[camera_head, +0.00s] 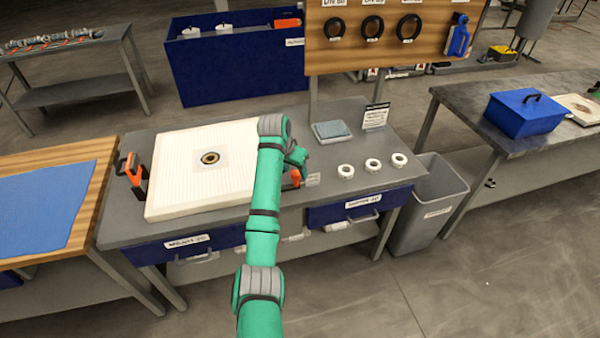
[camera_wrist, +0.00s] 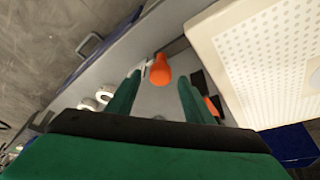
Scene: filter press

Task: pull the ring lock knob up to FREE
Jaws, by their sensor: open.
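An orange, rounded knob-like handle (camera_wrist: 160,70) shows in the wrist view beside the white filter plate (camera_wrist: 275,60). Whether it is the ring lock knob I cannot read from any label. An orange part (camera_head: 296,177) also shows in the head view at the plate's right side, partly behind my arm. My gripper (camera_wrist: 160,78) is open, its two green fingers on either side of the orange handle in the picture. No contact shows, and the height gap is hard to judge. In the head view my gripper (camera_head: 297,157) is above the bench right of the plate.
An orange-and-black clamp (camera_head: 131,170) stands at the plate's left. Several white rings (camera_head: 372,165) lie on the bench (camera_head: 335,105) at right. A grey-blue pad (camera_head: 331,131) and a sign card (camera_head: 376,115) are behind them. A grey bin (camera_head: 428,205) stands at the right.

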